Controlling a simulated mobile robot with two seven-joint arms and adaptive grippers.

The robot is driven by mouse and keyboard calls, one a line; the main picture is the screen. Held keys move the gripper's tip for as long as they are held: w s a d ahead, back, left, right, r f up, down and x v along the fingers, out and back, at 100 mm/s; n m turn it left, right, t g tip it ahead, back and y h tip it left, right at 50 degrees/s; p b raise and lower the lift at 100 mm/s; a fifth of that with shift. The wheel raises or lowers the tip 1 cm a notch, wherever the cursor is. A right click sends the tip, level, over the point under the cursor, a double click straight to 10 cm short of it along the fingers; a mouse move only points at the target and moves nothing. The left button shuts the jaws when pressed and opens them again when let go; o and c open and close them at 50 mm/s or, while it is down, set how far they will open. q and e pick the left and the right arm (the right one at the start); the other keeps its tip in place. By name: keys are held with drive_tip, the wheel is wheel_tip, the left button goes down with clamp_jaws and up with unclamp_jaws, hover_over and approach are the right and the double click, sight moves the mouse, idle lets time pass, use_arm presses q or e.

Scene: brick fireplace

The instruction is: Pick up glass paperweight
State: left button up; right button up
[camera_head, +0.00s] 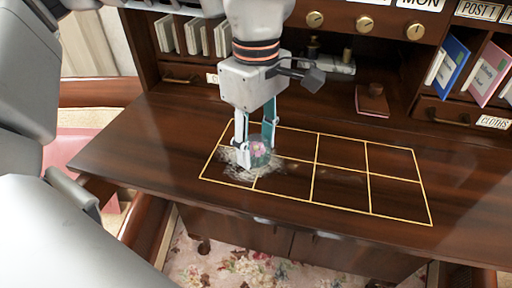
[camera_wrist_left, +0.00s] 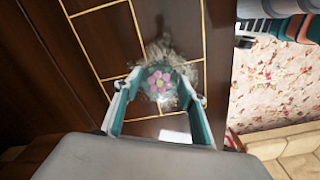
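The glass paperweight (camera_head: 259,152) is a clear dome with a pink flower inside. It stands on the desk top, at the left end of the yellow-lined grid. My left gripper (camera_head: 256,146) points down over it with its fingers spread. In the left wrist view the paperweight (camera_wrist_left: 160,82) shows between and just beyond the fingertips of the left gripper (camera_wrist_left: 161,98). I cannot tell whether the fingers touch the glass. My right gripper is not in view.
The wooden desk top (camera_head: 140,146) is clear around the grid. A small dark red object (camera_head: 372,101) lies at the back right. Pigeonholes with a blue book (camera_head: 452,66) and a pink one (camera_head: 486,73) rise behind.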

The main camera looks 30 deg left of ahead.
sight(256, 138)
use_arm(q)
drive_tip(key=c, duration=0.6)
drive_tip(key=shift+r, duration=0.1)
wheel_tip(256, 138, up, 20)
drive_tip(key=p, duration=0.3)
